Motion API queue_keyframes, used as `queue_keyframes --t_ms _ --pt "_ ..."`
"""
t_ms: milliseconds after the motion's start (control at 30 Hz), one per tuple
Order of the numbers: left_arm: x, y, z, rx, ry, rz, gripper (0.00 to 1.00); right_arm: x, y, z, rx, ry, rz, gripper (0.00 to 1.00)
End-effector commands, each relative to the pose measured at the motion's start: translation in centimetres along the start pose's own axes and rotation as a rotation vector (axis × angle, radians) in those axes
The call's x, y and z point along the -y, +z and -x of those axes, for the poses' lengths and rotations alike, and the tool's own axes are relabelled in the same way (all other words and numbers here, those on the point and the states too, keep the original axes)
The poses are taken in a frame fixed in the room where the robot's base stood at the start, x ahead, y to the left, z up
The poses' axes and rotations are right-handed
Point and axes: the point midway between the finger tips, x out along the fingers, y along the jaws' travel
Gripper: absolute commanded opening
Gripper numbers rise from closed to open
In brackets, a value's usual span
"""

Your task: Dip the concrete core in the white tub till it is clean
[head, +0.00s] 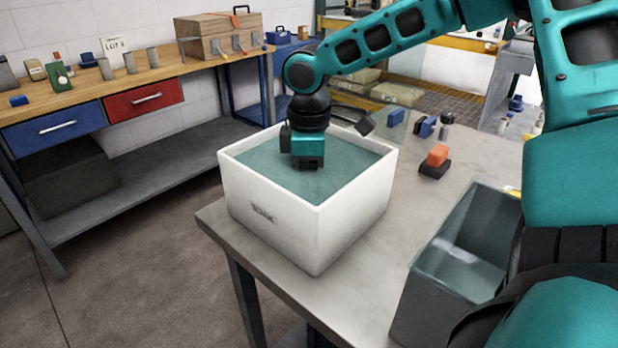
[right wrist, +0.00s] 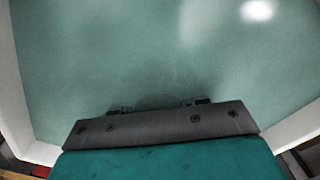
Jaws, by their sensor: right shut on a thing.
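The white tub (head: 265,212) stands on the grey table and is filled with murky green-grey water (head: 264,165). My right gripper (head: 308,166) points straight down into the tub, its lower end at the water surface. In the right wrist view the gripper's dark edge (right wrist: 160,105) lies against the water (right wrist: 150,50), with the white tub walls (right wrist: 12,90) at the sides. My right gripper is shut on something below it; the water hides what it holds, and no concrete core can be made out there. My left gripper is not in view.
A clear grey bin (head: 455,265) stands at the right of the table (head: 395,215). An orange block on a black base (head: 436,160) and small blue items (head: 427,126) lie behind. A wooden workbench (head: 130,80) with several grey cylinders is at the back left.

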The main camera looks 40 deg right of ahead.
Motion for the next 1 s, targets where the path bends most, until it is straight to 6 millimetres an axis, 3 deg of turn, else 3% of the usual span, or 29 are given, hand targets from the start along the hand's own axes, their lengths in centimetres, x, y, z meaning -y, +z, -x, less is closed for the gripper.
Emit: queue_keyframes --t_ms 1000 --pt "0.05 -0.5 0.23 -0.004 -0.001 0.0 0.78 0.0 -0.05 -0.51 -0.002 0.0 0.0 0.03"
